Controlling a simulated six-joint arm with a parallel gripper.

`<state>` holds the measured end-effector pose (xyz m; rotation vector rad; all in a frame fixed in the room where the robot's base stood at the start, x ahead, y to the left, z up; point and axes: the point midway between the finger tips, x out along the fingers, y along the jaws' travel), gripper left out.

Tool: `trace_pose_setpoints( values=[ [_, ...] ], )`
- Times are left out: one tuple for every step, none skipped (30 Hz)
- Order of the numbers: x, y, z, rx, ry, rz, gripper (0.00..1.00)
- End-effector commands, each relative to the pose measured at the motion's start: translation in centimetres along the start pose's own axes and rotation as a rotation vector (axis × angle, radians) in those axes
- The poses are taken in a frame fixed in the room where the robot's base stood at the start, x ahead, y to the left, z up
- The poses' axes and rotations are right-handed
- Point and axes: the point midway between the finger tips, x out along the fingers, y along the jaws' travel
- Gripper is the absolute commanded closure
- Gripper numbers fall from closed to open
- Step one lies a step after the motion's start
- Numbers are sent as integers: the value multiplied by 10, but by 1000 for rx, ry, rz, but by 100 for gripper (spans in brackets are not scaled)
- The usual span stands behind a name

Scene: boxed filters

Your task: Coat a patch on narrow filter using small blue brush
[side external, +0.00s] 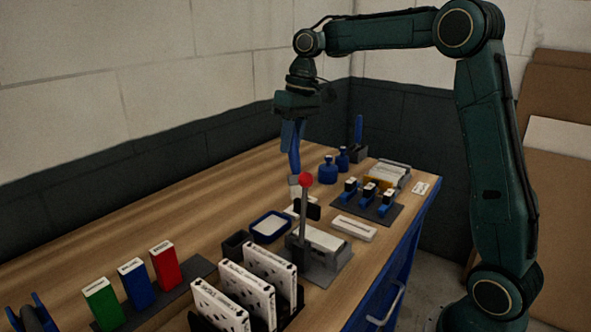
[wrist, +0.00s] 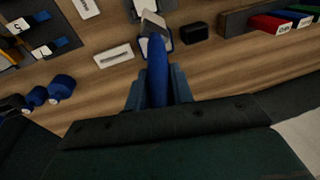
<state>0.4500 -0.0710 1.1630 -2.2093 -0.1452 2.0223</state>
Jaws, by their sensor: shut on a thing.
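My gripper (side external: 292,128) is shut on the handle of a blue brush (side external: 294,158) and holds it pointing down above the bench. In the wrist view the blue handle (wrist: 157,72) stands between the fingers (wrist: 157,92), with a pale grey head (wrist: 153,24) at its far end. In that view the head overlaps a blue-rimmed tray; its height over it is unclear. The tray (side external: 255,234) has a white inside in the side view. Several white upright boxes (side external: 222,308) with dark marks stand in a black rack. I cannot tell which thing is the narrow filter.
A grey stand with a red-knobbed lever (side external: 305,181) rises mid-bench. A white slotted block (side external: 354,229), blue bottles (side external: 328,170) and a holder of blue-handled items (side external: 368,203) lie toward the right. Green, blue and red boxes (side external: 165,264) stand at left. The bench's back left is clear.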

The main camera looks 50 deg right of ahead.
Motion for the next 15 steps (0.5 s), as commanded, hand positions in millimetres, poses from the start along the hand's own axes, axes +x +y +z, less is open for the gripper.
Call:
trace_pose_setpoints(
  values=[
    [0,0,0,0,0,0,99],
    [0,0,0,0,0,0,99],
    [0,0,0,0,0,0,99],
    [0,0,0,0,0,0,99],
    [0,0,0,0,0,0,99],
    [0,0,0,0,0,0,99],
    [0,0,0,0,0,0,99],
    [0,0,0,0,0,0,99],
    [0,0,0,0,0,0,99],
    [0,0,0,0,0,0,99],
    [0,0,0,0,0,0,99],
    [0,0,0,0,0,0,99],
    [-1,0,1,0,0,0,99],
    [-1,0,2,0,1,0,99],
    [-3,0,3,0,1,0,99]
  ],
)
